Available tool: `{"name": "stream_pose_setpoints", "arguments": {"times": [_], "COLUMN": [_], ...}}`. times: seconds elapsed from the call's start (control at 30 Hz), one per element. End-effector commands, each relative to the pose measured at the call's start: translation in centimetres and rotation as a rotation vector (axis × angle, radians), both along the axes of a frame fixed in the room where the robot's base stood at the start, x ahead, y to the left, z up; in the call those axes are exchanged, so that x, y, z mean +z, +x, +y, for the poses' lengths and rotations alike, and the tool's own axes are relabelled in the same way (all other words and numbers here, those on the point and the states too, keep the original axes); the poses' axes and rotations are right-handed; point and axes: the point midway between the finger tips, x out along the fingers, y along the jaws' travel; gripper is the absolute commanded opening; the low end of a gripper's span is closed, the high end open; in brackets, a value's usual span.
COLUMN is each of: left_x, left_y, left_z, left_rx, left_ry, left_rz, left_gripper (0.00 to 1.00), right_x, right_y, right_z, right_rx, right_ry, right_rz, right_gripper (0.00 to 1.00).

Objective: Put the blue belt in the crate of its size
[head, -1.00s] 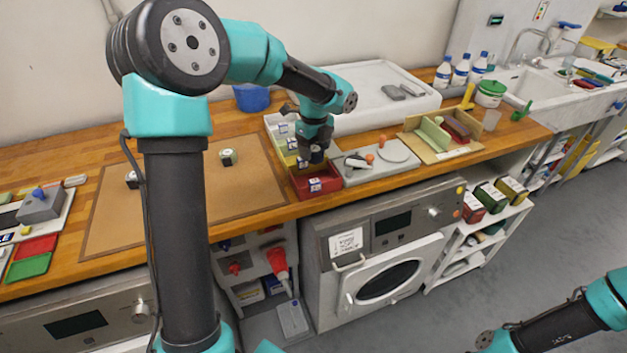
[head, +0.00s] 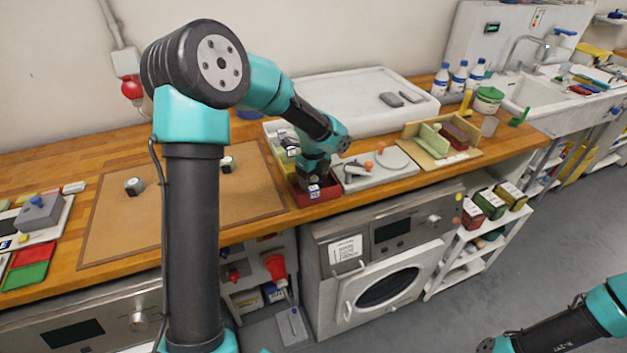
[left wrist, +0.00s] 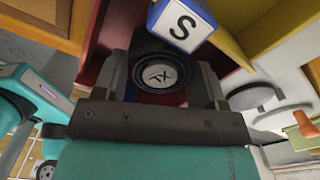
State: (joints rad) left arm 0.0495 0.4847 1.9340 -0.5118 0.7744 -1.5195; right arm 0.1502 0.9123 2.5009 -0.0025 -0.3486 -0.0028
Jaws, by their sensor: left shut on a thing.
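My left gripper (left wrist: 160,90) is shut on the blue belt (left wrist: 158,72), a dark roll with a silver disc whose letters look like an upside-down XL. In the head view my left gripper (head: 313,184) is down at the red crate (head: 328,192), hiding the belt there. In the left wrist view the belt is between the fingers, with red crate walls (left wrist: 98,50) around it. A label reading S (left wrist: 180,25) stands just behind the belt, by a yellow crate wall (left wrist: 262,22). The red crate's front label (head: 314,192) is too small to read.
More crates stand behind the red one, including a yellow one (head: 291,153). A grey tray (head: 375,181) with orange-knobbed items is close on the right. Two rolled items, one on the left (head: 134,186) and one farther right (head: 227,164), sit on the brown mat (head: 120,230).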

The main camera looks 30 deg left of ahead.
Motion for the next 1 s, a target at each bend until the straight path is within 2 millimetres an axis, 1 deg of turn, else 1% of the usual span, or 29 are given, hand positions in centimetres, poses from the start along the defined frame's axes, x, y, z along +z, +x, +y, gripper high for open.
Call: {"name": "stream_pose_setpoints", "arguments": {"times": [0.03,0.1,0.37,0.5,0.53,0.77,1.0], "left_x": [-0.55,-0.92,-0.96,-1.29,-1.26,-1.24,-1.20], "left_y": [-0.06,-0.02,0.00,-0.01,-0.01,-0.01,-0.01], "left_z": [0.01,0.00,0.00,0.00,0.00,0.00,0.00], "left_rx": [0.000,-0.001,0.000,0.000,0.000,0.000,0.000], "left_ry": [0.000,0.000,0.000,0.000,0.000,0.000,0.000], "left_rz": [0.002,0.000,-0.001,0.000,0.000,0.000,0.000], "left_gripper": [0.38,0.38,0.38,0.38,0.68,0.90,0.90], "right_x": [0.00,0.00,0.00,0.00,0.00,0.00,0.00], "right_y": [0.00,0.00,0.00,0.00,0.00,0.00,0.00], "right_z": [0.00,0.00,0.00,0.00,0.00,0.00,0.00], "right_rx": [0.000,0.000,0.000,0.000,0.000,0.000,0.000], "right_ry": [0.000,0.000,0.000,0.000,0.000,0.000,0.000], "right_rz": [0.000,0.000,0.000,0.000,0.000,0.000,0.000], "right_gripper": [0.47,0.47,0.47,0.47,0.47,0.47,0.47]}}
